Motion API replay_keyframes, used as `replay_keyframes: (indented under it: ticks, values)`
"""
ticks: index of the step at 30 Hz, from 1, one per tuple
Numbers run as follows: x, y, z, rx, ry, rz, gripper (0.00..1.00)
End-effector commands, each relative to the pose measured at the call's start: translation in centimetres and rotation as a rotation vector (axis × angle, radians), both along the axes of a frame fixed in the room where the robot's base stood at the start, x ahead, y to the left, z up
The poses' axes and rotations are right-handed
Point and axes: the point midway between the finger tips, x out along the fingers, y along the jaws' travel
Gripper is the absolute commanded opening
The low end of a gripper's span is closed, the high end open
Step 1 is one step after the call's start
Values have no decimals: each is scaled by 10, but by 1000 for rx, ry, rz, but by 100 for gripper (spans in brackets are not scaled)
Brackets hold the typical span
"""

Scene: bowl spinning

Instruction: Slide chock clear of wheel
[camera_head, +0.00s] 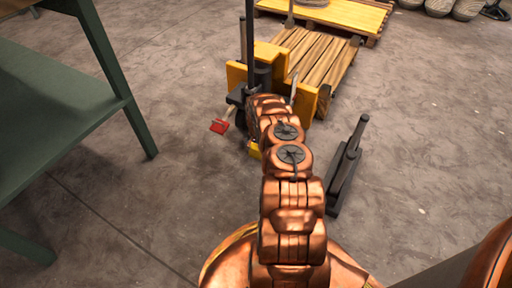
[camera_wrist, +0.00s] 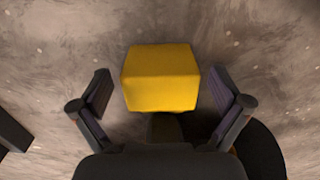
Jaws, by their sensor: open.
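A yellow block, which looks like the chock (camera_wrist: 160,80), sits on the floor between the two fingers of my gripper (camera_wrist: 160,88) in the wrist view. The fingers are open, with a gap on each side, and do not touch it. A dark stub shows below the block. A dark round shape, perhaps the wheel (camera_wrist: 262,150), is at lower right, partly hidden by my gripper. In the head view only a small yellow piece of the chock (camera_head: 254,151) shows beside my arm, which hides my gripper. I cannot tell whether chock and wheel touch.
A yellow pallet truck (camera_head: 268,54) with a dark mast stands ahead, by a wooden pallet (camera_head: 326,55). A red piece (camera_head: 219,126) is to its left. A dark jack-like tool (camera_head: 345,170) stands right of my arm. A green table (camera_head: 60,110) is at left.

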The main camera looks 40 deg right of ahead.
Motion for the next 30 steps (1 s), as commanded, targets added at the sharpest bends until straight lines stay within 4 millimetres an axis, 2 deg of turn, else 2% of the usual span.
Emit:
replay_keyframes:
  ticks: [3,12,30]
  values:
    - [0,0,-10,1,0,0,100]
    - [-1,0,-11,2,1,-1,100]
    - [-1,0,-11,1,2,0,39]
